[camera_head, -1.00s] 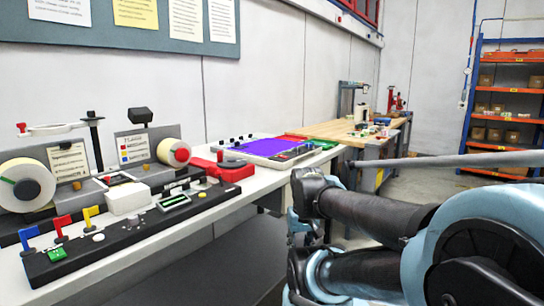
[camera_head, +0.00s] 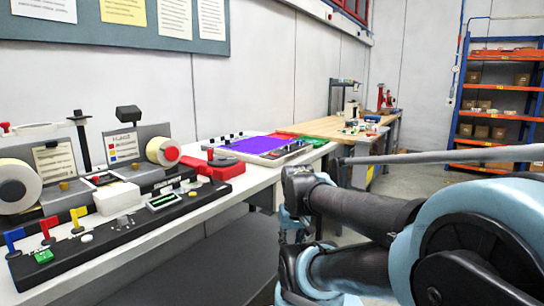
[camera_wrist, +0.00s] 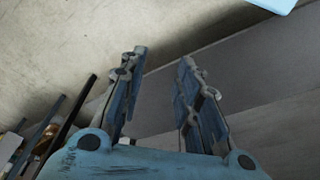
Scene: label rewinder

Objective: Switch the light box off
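What looks like the light box is a pale-framed panel (camera_head: 258,146) with a glowing purple-blue surface. It lies on the white bench near the middle of the head view, with small dark knobs along its back edge. Its switch is too small to make out. My gripper (camera_wrist: 162,58) is open and empty in the wrist view, its two fingers spread apart. Pale floor and a grey surface lie beyond the fingers. The light box does not show in the wrist view, and the gripper cannot be made out in the head view.
The label rewinder (camera_head: 130,205) stands on the bench at left, with rolls and coloured flags. A red piece (camera_head: 212,168) sits between it and the light box. A wooden workbench (camera_head: 345,127) stands behind. Orange shelving (camera_head: 495,115) is at right, with open floor before it.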

